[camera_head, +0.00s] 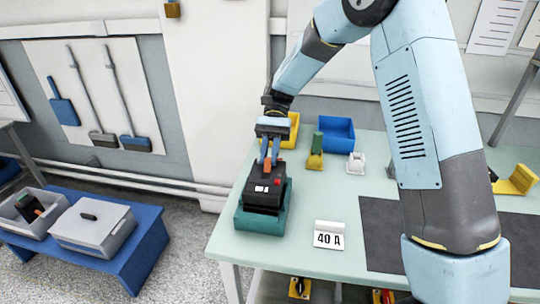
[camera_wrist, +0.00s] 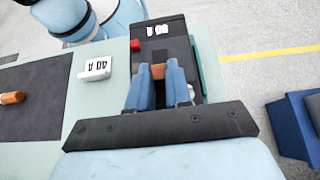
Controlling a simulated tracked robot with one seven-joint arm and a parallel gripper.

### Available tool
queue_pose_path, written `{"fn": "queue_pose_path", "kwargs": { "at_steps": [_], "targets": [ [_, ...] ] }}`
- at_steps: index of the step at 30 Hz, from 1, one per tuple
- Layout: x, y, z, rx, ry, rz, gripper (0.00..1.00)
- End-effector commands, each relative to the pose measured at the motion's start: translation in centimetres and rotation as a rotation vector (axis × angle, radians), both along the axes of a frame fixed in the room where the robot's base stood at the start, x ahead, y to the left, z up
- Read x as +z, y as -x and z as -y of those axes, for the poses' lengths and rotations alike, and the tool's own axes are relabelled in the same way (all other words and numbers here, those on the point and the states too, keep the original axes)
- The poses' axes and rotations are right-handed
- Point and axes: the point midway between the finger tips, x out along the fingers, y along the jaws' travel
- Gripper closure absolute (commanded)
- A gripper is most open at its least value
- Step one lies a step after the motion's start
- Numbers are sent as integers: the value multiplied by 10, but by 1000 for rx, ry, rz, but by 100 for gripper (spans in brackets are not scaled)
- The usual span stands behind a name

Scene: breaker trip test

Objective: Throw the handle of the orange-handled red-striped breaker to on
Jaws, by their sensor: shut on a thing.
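The black breaker (camera_head: 262,196) sits in a teal holder (camera_head: 247,219) at the left end of the bench. It has a red button and a white label on its face. The breaker also shows at the top of the wrist view (camera_wrist: 172,29). Its orange handle (camera_wrist: 158,71) is between my blue fingers. My gripper (camera_head: 268,162) is over the breaker and shut on that handle; it also shows in the wrist view (camera_wrist: 158,75). The fingers cover much of the handle, so its exact position is hard to tell. I cannot make out a red stripe.
A "40 A" card (camera_head: 329,235) stands right of the breaker. Behind are a blue bin (camera_head: 337,134), a yellow bin (camera_head: 294,130) and a small white part (camera_head: 356,162). A dark mat (camera_head: 380,228) lies right. Grey boxes (camera_head: 92,226) stand on a low blue table.

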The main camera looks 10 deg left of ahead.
Motion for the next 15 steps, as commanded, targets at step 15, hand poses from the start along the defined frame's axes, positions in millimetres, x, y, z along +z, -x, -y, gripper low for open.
{"fn": "queue_pose_path", "kwargs": {
  "at_steps": [15],
  "targets": [
    [-3,-3,1,-1,-2,-50,100]
  ]
}}
